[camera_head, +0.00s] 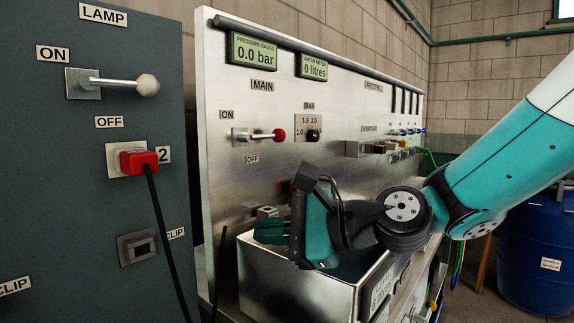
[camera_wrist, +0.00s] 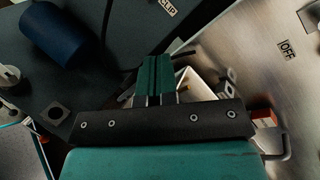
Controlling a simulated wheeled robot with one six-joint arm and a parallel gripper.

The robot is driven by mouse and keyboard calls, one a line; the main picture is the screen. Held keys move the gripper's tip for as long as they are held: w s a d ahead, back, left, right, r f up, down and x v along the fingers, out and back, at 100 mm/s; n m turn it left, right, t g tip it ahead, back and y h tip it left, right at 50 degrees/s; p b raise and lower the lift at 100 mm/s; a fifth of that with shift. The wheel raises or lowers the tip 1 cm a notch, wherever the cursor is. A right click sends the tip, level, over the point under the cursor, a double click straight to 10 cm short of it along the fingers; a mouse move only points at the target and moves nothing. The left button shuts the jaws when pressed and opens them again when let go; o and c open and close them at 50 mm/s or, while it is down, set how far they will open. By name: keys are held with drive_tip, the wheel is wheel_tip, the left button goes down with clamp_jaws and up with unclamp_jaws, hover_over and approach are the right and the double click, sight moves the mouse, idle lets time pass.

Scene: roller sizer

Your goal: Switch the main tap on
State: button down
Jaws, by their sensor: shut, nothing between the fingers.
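The main tap (camera_head: 262,135) is a short metal lever with a red knob on the steel panel (camera_head: 225,75), under the MAIN label. The lever points to the right, roughly level, with an ON label (camera_head: 227,114) above left and an OFF label (camera_head: 252,159) below. My gripper (camera_head: 262,231) is below the tap, in front of the panel and over the rim of a metal box. In the wrist view my gripper's teal fingers (camera_wrist: 155,78) are together and hold nothing. An OFF label (camera_wrist: 287,50) shows there at the upper right.
The steel box (camera_head: 262,276) stands below my gripper. At the left, a dark cabinet (camera_head: 60,200) carries a lamp lever (camera_head: 120,83) and a red plug (camera_head: 138,162) with a hanging black cable. The pressure gauge (camera_head: 254,50) reads 0.0 bar. A blue barrel (camera_head: 532,250) stands far right.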

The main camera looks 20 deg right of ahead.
sight(267, 136)
drive_tip(key=w+d+r+m+t+h+b, duration=0.1)
drive_tip(key=w+d+m+t+h, duration=0.1)
drive_tip(key=d+m+t, duration=0.3)
drive_tip(key=w+d+r+m+t+h+b, duration=0.1)
drive_tip(key=w+d+m+t, duration=0.4)
drive_tip(key=m, duration=0.9)
drive_tip(key=d+r, duration=0.1)
drive_tip(key=d, duration=0.2)
drive_tip(key=shift+w+r+h+b, duration=0.2)
drive_tip(key=shift+r+h+b, duration=0.1)
drive_tip(key=shift+h+b, duration=0.1)
drive_tip(key=shift+d, duration=0.1)
drive_tip(key=d+r+p+x, duration=0.1)
drive_tip(key=r+p+x, duration=0.1)
drive_tip(key=p+x, duration=1)
drive_tip(key=shift+w+r+p, duration=0.25)
drive_tip(key=shift+r+p, duration=0.1)
drive_tip(key=shift+p, duration=0.05)
drive_tip(key=shift+a, duration=0.15)
